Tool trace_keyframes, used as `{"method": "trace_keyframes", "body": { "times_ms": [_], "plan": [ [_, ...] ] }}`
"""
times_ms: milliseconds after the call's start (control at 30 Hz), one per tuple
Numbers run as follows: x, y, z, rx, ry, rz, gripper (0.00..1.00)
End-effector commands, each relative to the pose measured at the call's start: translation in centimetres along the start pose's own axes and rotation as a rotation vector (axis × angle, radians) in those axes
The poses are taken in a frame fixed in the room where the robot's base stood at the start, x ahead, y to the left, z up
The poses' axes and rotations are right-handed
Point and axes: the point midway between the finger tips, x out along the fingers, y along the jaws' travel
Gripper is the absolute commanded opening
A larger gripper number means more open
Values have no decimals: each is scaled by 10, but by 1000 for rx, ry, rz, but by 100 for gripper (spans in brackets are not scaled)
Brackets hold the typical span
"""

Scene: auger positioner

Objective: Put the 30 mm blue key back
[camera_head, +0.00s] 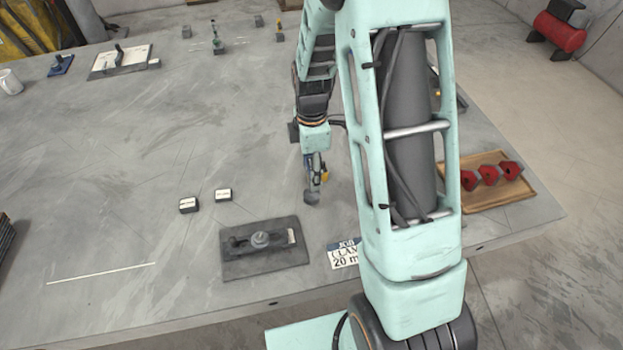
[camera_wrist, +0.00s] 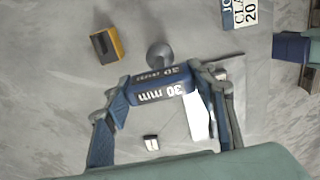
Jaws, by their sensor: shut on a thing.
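The blue 30 mm key (camera_wrist: 160,90) lies across between the two fingers of my gripper (camera_wrist: 165,95) in the wrist view, its white "30 mm" lettering facing the camera. The fingers are shut on it, one at each end. A grey round piece (camera_wrist: 160,55) shows just beyond the key; I cannot tell if it belongs to it. In the head view my gripper (camera_head: 313,178) is over the middle right of the table, with the grey round piece (camera_head: 311,198) at its lower end. The key is mostly hidden there. The key's storage place cannot be identified.
A dark plate with a clamp (camera_head: 236,268) lies near the front edge, beside a "20 mm" job card (camera_head: 343,256). A wooden tray (camera_head: 480,208) with red parts is at right. The table's left middle is clear.

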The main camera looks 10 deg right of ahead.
Motion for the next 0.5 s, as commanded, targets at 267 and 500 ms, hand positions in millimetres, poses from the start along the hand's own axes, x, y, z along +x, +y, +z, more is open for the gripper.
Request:
{"method": "trace_keyframes", "body": {
  "times_ms": [267,500],
  "plan": [
    [33,2,0,0,0,2,8],
    [32,2,0,0,0,2,8]
  ]
}}
